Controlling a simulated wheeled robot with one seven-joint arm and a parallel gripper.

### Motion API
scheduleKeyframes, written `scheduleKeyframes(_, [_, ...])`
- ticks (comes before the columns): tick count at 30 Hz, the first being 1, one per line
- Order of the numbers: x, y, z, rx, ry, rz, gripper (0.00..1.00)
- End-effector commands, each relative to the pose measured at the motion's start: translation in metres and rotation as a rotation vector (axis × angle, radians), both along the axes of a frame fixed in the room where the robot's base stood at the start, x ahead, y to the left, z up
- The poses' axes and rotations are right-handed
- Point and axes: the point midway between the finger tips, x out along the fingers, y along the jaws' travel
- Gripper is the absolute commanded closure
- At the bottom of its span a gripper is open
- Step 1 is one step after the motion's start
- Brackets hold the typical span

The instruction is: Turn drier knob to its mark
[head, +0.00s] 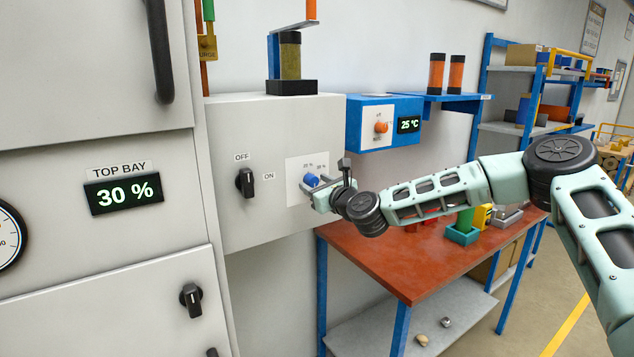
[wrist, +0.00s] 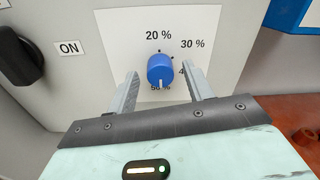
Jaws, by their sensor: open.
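The drier knob is a blue round knob (wrist: 160,67) on a white plate (wrist: 200,22) marked 20 %, 30 % and further values partly hidden behind it and my gripper. A pale line on the knob's lower face points down, towards a partly covered label that looks like 50 %. In the head view the blue knob (head: 311,180) sits on the grey cabinet's front. My gripper (wrist: 161,75) is open, with one finger on each side of the knob, apart from it in the picture. It also shows in the head view (head: 317,187). Whether the fingertips reach the knob's depth is unclear.
A black OFF/ON switch (head: 245,183) is left of the plate. A TOP BAY display (head: 124,193) reads 30 %. A blue box (head: 360,108) with an orange knob (head: 381,127) and 25 °C display is to the right, above a red-topped table (head: 390,260).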

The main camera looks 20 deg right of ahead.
Motion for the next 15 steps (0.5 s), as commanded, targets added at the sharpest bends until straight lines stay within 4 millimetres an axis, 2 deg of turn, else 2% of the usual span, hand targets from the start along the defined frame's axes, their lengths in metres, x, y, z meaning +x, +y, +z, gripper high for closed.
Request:
scheduleKeyframes(6, [0.0004,-0.0003,-0.0002,0.0,0.0,-0.001,0.49])
scheduleKeyframes(8, [0.0003,-0.0003,-0.0002,0.0,0.0,-0.001,0.63])
scheduleKeyframes(11, [0.0002,-0.0003,-0.0001,0.0,0.0,-0.001,0.9])
scheduleKeyframes(12, [0.0002,-0.0003,-0.0001,0.0,0.0,-0.001,0.94])
scheduleKeyframes(15, [0.0002,-0.0003,0.0,-0.001,0.0,-0.001,0.93])
